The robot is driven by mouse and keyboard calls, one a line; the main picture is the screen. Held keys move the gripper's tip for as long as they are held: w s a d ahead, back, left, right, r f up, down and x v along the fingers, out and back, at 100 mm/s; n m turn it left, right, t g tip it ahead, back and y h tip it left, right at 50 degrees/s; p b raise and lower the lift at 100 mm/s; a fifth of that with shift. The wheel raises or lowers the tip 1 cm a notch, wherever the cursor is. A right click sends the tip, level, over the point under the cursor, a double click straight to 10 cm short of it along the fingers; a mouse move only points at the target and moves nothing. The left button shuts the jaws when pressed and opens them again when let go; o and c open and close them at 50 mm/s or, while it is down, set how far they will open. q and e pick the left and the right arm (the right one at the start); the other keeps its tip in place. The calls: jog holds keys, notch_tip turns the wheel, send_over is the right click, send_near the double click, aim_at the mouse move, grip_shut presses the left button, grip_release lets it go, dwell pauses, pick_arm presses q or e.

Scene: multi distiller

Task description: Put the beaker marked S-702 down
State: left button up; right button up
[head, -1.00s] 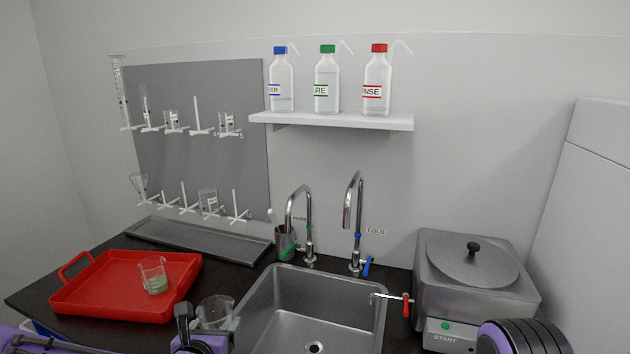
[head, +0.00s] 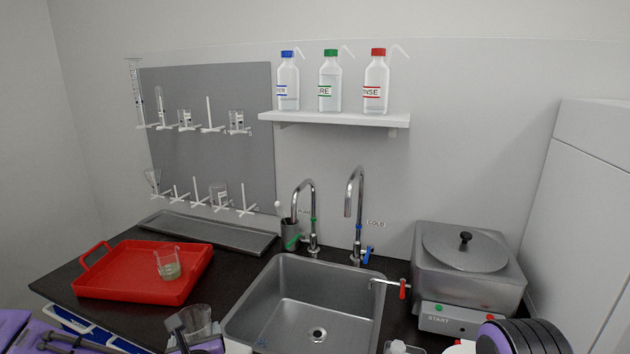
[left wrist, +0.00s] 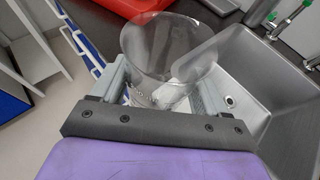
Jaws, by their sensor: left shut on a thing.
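A clear glass beaker (head: 197,322) is held at the lower left of the head view, near the sink's front left corner. It fills the middle of the left wrist view (left wrist: 160,45), with its open rim toward the top. A white patch shows low on it, but I cannot read any marking. My left gripper (head: 190,340) is shut on this beaker, its fingers on either side of the glass in the left wrist view (left wrist: 158,98). The beaker's base is hidden, so I cannot tell whether it touches anything. My right gripper is out of view.
A red tray (head: 120,287) holds another beaker (head: 167,264) with greenish contents. The steel sink (head: 265,325) and its taps lie right of the held beaker. A grey trough (head: 210,234) lies behind the tray. A lidded steel machine (head: 465,275) stands at right. Dark counter shows between tray and sink.

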pick_arm(q)
jog(key=s+d+f, duration=0.4)
jog(key=s+f, duration=0.3)
jog(key=s, duration=0.1)
jog(key=w+r+m+t+h, duration=0.1)
jog(key=w+r+m+h, duration=0.45)
jog(key=w+r, duration=0.2)
jog(key=shift+n, duration=0.25)
jog(key=s+f, duration=0.3)
jog(key=s, duration=0.1)
jog(key=shift+d+f, duration=0.1)
jog(key=shift+f, duration=0.3)
